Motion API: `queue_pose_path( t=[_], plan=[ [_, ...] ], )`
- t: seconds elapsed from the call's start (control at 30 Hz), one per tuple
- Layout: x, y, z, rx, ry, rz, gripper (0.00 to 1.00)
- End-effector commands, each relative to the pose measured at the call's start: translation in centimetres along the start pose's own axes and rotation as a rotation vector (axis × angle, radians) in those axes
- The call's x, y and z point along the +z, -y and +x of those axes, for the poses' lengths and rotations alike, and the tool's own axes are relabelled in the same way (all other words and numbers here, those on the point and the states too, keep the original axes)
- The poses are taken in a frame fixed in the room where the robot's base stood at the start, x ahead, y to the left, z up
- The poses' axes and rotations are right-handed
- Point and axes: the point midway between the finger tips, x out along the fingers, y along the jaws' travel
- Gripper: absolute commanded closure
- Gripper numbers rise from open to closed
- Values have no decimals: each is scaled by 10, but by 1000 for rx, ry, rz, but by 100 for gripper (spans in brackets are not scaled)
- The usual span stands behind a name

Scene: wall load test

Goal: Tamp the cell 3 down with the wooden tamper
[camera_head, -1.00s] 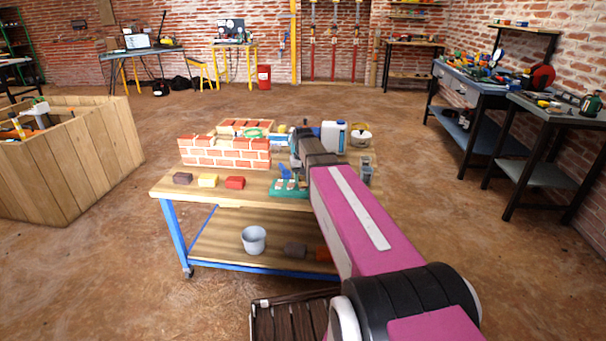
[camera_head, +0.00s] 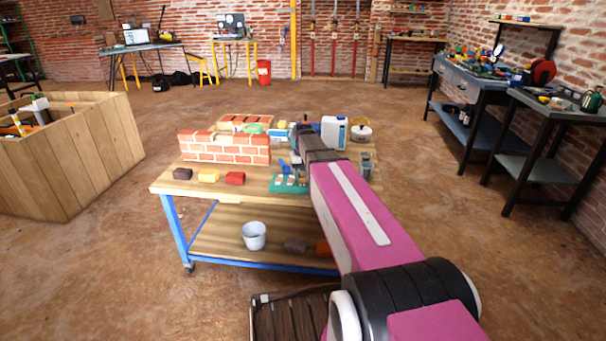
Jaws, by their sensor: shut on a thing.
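A green tray (camera_head: 288,187) with several small cells lies near the front edge of the workbench, left of my arm. Pale contents show in some cells; the cell numbers are too small to read. My gripper (camera_head: 299,168) points down over the tray's back right part, partly hidden by my own wrist. It is shut on a small brownish thing, apparently the wooden tamper (camera_head: 303,177), which is mostly hidden. I cannot tell whether its foot touches a cell. A small blue object (camera_head: 284,166) is just behind the tray.
On the workbench (camera_head: 172,188), a brick wall (camera_head: 224,150) stands left of my arm. Dark, yellow (camera_head: 208,177) and red (camera_head: 235,179) blocks lie before it. A white canister (camera_head: 334,133) and a kettle (camera_head: 361,133) stand at the back right. A bucket (camera_head: 254,236) is on the lower shelf.

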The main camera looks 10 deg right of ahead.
Motion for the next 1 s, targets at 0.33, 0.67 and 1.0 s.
queue_pose_path(
  t=[0.33, 0.67, 1.0],
  plan=[
    [0, 0, 4, 0, 0, 0, 78],
    [0, 0, 7, 0, 0, 0, 78],
    [0, 0, 7, 0, 0, 0, 78]
  ],
)
